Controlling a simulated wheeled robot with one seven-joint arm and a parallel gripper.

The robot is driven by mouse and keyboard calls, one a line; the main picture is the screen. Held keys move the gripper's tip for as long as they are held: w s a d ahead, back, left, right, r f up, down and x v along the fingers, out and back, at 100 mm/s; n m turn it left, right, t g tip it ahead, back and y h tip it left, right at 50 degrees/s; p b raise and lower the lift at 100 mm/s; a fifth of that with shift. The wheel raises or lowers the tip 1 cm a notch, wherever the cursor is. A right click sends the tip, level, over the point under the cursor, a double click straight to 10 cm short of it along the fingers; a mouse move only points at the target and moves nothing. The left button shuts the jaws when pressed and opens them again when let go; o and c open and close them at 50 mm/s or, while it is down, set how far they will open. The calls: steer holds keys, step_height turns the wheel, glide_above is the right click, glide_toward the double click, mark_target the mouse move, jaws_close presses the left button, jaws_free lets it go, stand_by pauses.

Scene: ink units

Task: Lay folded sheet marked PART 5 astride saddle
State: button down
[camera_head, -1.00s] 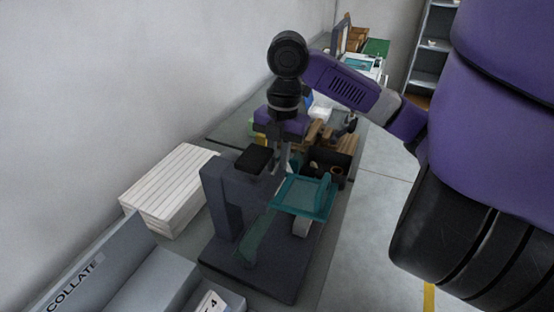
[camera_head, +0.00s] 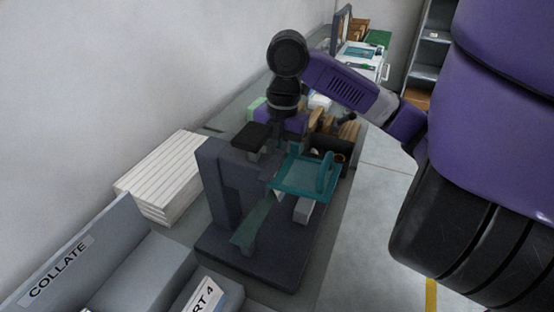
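A dark grey bench machine (camera_head: 219,196) stands on the bench. A teal plate with an upright fence (camera_head: 305,180) juts from it, and a sloping green-teal piece (camera_head: 250,228) lies below. I cannot tell for sure which of these is the saddle. My gripper (camera_head: 286,138) points down beyond the machine. The machine's black-topped head and the teal plate hide its fingertips, so its opening and anything in it are not visible. No sheet marked PART 5 can be made out. A label ending "RT 4" (camera_head: 199,302) shows at the bottom, cut by the frame edge.
A grey tray marked COLLATE (camera_head: 100,232) stands at front left. A white slatted stack (camera_head: 165,170) is beside the wall. Wooden pieces (camera_head: 340,130) and a dark box (camera_head: 333,158) lie behind the machine. Clear floor lies right of the bench.

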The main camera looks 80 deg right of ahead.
steer(key=shift+f, duration=0.25)
steer(key=c, duration=1.3)
jaws_free()
steer(key=shift+r+p, duration=3.05)
steer(key=shift+r, duration=1)
